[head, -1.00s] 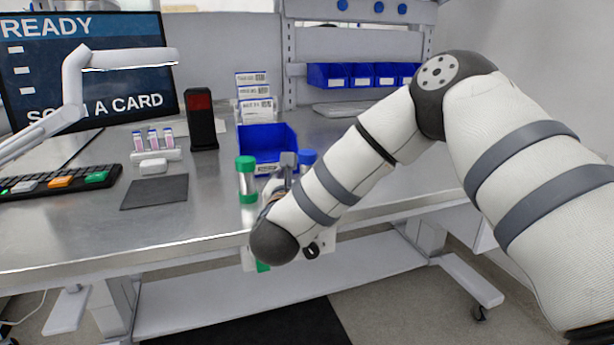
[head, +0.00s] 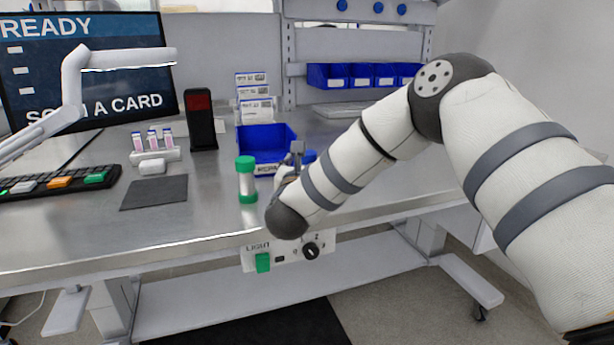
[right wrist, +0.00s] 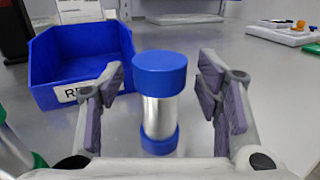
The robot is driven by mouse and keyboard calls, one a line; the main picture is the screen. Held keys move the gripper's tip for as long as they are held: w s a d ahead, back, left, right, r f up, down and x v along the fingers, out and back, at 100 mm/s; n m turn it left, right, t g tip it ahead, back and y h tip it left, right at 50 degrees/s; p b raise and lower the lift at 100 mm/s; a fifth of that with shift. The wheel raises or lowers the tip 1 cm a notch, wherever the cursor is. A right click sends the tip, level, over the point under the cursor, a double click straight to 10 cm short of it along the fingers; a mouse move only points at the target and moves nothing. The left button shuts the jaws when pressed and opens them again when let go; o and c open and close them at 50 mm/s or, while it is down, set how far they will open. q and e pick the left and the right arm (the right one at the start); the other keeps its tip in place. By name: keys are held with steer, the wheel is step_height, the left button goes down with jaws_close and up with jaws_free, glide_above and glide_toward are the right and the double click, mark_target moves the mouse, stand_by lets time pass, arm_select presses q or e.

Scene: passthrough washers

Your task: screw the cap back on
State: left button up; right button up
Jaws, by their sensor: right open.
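A blue-capped container (right wrist: 160,108) stands upright on the bench in the right wrist view, with a blue cap (right wrist: 160,73) on top, a silvery body and a blue base. My right gripper (right wrist: 163,95) is open, with its fingers on either side of this container and visible gaps to both. In the head view my right gripper (head: 292,165) is partly hidden by my own wrist, and only part of the blue cap (head: 309,156) shows behind it. A green-capped container (head: 247,180) stands upright to the left of the gripper. My left gripper is not in view.
A blue bin (head: 267,145) stands just behind the containers. A dark mat (head: 155,192), a rack with several tubes (head: 155,155) and a black reader (head: 201,120) are to the left. The bench's front edge and a light control panel (head: 287,254) lie below my wrist.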

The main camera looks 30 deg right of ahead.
steer(key=shift+c, duration=0.6)
jaws_close()
steer(key=shift+r, duration=0.5)
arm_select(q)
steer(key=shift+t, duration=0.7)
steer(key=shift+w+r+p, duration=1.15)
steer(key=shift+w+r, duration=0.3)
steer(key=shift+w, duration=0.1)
arm_select(e)
steer(key=s+a+r, duration=0.8)
steer(key=s+r, duration=0.3)
steer(key=r, duration=0.1)
steer(key=shift+s+a, duration=0.15)
steer(key=shift+s, duration=0.05)
